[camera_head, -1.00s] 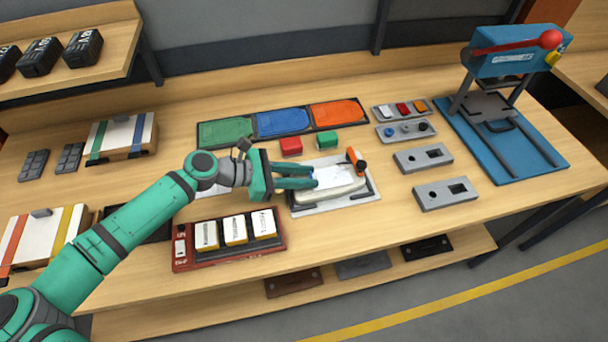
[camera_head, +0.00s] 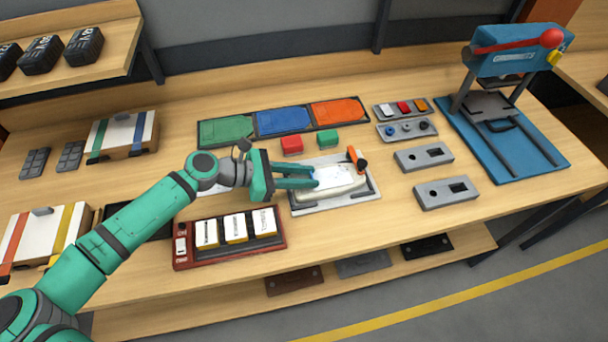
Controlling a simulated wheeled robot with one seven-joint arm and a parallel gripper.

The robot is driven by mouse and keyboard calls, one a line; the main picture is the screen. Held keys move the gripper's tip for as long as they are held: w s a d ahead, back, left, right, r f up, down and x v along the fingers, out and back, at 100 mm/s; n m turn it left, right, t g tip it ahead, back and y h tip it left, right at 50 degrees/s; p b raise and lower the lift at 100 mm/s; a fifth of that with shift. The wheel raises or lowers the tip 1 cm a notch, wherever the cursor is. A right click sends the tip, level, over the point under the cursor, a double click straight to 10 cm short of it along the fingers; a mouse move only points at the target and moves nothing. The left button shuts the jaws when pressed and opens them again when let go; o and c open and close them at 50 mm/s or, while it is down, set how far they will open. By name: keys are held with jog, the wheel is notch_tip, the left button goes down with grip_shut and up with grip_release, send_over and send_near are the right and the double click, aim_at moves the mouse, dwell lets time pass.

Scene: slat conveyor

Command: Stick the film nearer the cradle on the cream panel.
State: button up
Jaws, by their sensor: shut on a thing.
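The cream panel (camera_head: 345,191) lies in the grey cradle (camera_head: 303,207) in the middle of the bench. My gripper (camera_head: 315,177) reaches in from the left, with its fingertips low over the panel's left end. It is shut on a thin pale film (camera_head: 328,176), which shows at the fingertips over the panel's top. Film and panel look alike in colour, so I cannot tell whether they touch. A whitish sheet (camera_head: 207,189) shows partly behind my gripper, left of the cradle; what lies on it is hidden.
An orange clamp (camera_head: 355,156) stands at the cradle's back right. Red (camera_head: 292,145) and green (camera_head: 327,138) blocks sit behind the cradle. A dark red tray (camera_head: 277,243) with white-topped boxes is in front, left. Grey blocks (camera_head: 423,157) and a blue press (camera_head: 520,60) stand right.

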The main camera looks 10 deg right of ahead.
jog(key=o, duration=1.1)
jog(key=shift+a, duration=0.1)
jog(key=shift+v, duration=5.35)
